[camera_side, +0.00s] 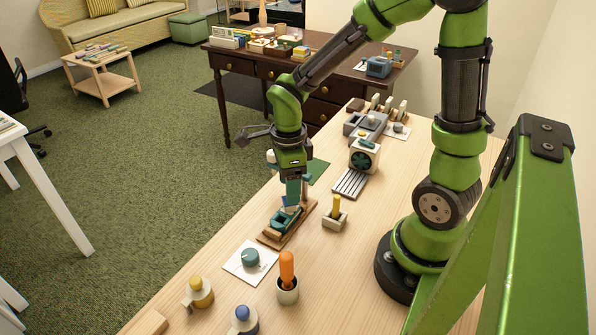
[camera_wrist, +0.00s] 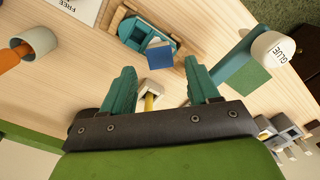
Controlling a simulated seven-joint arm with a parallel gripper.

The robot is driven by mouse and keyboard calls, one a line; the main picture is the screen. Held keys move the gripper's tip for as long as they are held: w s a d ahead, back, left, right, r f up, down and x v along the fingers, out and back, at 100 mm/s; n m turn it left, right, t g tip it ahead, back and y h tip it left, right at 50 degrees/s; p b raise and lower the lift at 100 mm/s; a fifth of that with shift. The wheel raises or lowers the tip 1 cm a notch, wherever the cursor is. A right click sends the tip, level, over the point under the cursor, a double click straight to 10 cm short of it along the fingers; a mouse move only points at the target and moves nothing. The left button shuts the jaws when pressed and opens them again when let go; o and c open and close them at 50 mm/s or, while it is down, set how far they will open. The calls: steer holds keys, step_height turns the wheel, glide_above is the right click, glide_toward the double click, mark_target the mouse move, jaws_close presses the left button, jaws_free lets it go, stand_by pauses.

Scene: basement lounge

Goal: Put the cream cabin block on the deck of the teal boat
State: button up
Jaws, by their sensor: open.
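The teal boat (camera_side: 283,221) sits on a wooden cradle (camera_side: 268,239); it also shows at the top of the wrist view (camera_wrist: 133,32), with a blue block (camera_wrist: 160,56) at its side nearest my gripper. A cream block with a yellow post, apparently the cabin block (camera_side: 334,222), stands on the table right of the boat. In the wrist view the cream block (camera_wrist: 150,88) appears between my fingers, farther below. My gripper (camera_side: 292,203) is open and empty. In the side view it hangs over the boat, hiding part of it; the exact height is unclear.
A glue bottle with a white cap (camera_wrist: 283,50) stands beside a green mat (camera_wrist: 247,78).

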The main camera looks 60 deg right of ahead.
steer(key=s+a+r+n+t+y, duration=0.1)
steer(key=s+r+n+t, duration=0.2)
steer(key=r+n, duration=0.5)
steer(key=s+a+r+n+t+y, duration=0.1)
steer(key=s+a+r+n+t, duration=0.1)
steer(key=r+n, duration=0.6)
steer(key=s+n+t, duration=0.1)
steer(key=n+t, duration=0.1)
steer(key=n, duration=0.5)
